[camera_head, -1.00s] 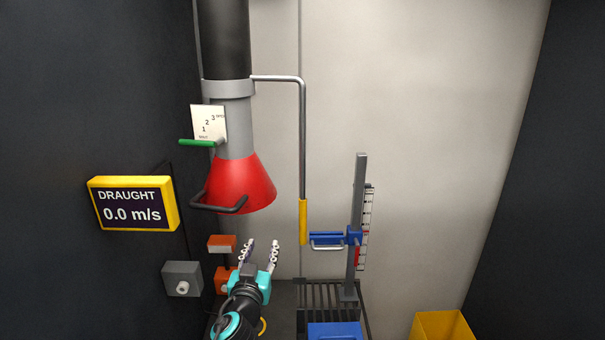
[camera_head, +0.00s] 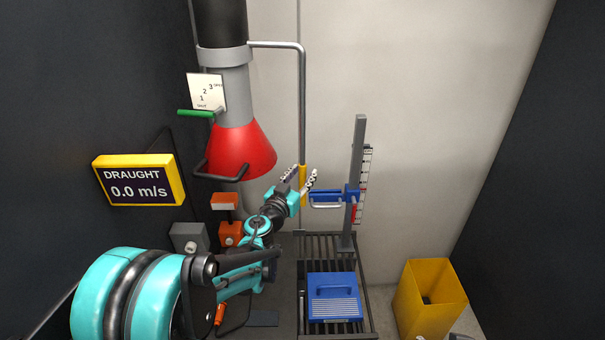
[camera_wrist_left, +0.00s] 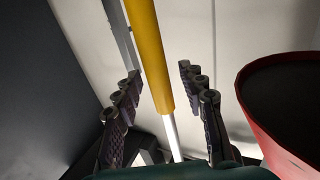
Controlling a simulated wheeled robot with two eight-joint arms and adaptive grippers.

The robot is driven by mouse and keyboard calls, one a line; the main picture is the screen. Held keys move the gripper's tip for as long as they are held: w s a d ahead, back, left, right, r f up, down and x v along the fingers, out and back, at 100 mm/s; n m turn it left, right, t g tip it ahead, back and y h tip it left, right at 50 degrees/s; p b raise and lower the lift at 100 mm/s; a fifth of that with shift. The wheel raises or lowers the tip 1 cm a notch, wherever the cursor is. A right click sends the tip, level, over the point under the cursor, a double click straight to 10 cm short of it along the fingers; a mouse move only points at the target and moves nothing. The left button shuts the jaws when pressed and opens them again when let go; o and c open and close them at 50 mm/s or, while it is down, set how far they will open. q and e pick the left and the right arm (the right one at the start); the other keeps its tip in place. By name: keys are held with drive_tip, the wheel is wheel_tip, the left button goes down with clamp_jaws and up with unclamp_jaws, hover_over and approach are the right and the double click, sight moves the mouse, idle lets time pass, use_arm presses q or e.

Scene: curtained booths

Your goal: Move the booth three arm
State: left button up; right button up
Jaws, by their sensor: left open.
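A red hood (camera_head: 240,148) with a dark handle hangs below a grey and black duct. A bent metal rod (camera_head: 302,90) runs from the duct collar and down to a yellow grip (camera_head: 303,192). My left gripper (camera_head: 300,176) is open at the yellow grip. The hood's rim (camera_wrist_left: 250,110) is at the right there. My right gripper is not in view.
A green lever (camera_head: 195,113) sits by a numbered plate (camera_head: 206,90). A draught display (camera_head: 140,180) reads 0.0 m/s. A blue clamp (camera_head: 328,196) on a grey post (camera_head: 357,150) stands close right of the grip. A blue box (camera_head: 333,290) and yellow bin (camera_head: 428,300) are lower.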

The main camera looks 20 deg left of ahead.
use_arm(q)
drive_tip(key=shift+w, duration=0.1)
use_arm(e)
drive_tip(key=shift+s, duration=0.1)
use_arm(q)
clamp_jaws()
